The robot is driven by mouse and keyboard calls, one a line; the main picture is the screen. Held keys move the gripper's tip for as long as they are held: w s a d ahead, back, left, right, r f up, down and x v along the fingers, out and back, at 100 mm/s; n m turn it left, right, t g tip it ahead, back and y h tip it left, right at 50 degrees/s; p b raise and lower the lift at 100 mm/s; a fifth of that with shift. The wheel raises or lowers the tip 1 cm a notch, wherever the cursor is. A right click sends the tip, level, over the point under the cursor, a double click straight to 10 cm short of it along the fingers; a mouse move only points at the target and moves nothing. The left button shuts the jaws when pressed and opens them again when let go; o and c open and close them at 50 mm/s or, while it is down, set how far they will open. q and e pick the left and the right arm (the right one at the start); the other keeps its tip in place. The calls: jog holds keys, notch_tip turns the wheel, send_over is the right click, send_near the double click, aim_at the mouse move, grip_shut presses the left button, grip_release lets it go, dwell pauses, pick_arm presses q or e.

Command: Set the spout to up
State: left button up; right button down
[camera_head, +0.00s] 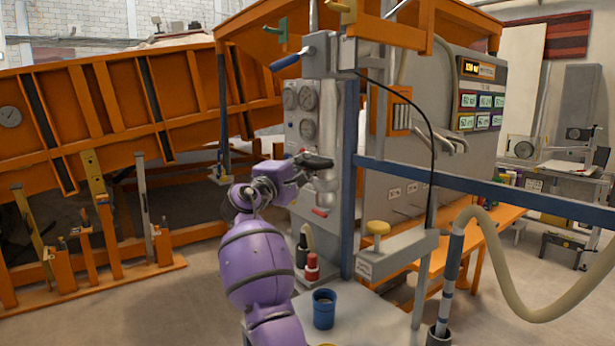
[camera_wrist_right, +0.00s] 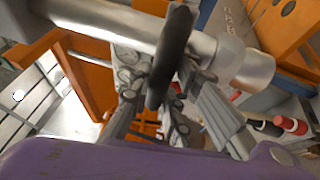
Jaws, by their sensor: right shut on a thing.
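The spout (camera_head: 326,188) is a silver metal pipe on the front of the grey column with gauges. In the head view its visible part points down below my right gripper (camera_head: 312,162). That gripper's dark fingers are shut on the spout and hide its upper part. In the right wrist view, the silver pipe (camera_wrist_right: 240,62) runs slantwise across the top, with a dark finger (camera_wrist_right: 172,58) across it. My left gripper is not in view.
A pressure gauge (camera_head: 308,98) and a blue-handled lever (camera_head: 285,62) are on the column above. A red bottle (camera_head: 312,268) and a blue cup (camera_head: 324,310) stand on the low table below. A blue rail (camera_head: 480,188) crosses to the right. The orange sandbed (camera_head: 110,100) fills the left.

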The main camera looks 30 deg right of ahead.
jog(key=shift+s+a+r, duration=0.1)
jog(key=shift+r, duration=0.85)
jog(key=c, duration=1.6)
grip_release()
jog(key=shift+c, duration=0.2)
jog(key=shift+f, duration=0.55)
jog(key=v, duration=1.1)
jog(key=shift+s+a, duration=0.2)
jog(key=shift+a, duration=0.1)
